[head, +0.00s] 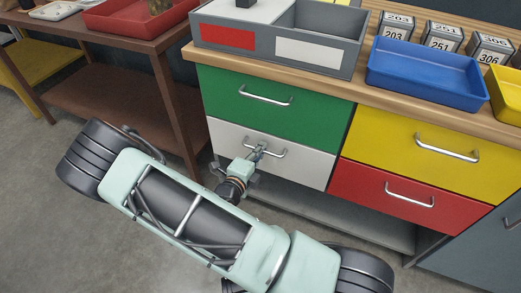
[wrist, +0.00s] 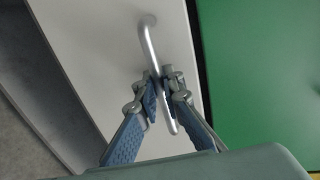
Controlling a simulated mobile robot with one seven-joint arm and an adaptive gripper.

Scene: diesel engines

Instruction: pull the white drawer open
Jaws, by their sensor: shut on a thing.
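The white drawer (head: 300,163) is the lower left drawer, under the green drawer (head: 270,105). Its front looks flush with the cabinet. Its silver bar handle (head: 278,153) runs across the upper part of the front. My gripper (head: 259,150) is at the left half of this handle, with its fingers shut around the bar. In the wrist view, the two blue-padded fingers of my gripper (wrist: 164,98) close on the handle (wrist: 151,45) from both sides. The white drawer front (wrist: 98,45) lies behind them. My arm hides part of the floor below the drawer.
A yellow drawer (head: 425,148) and a red drawer (head: 380,198) sit to the right. A grey shelf (head: 350,223) lies below. A brown table (head: 160,100) stands at the left. The counter carries a grey bin (head: 350,60) and a blue tray (head: 425,80).

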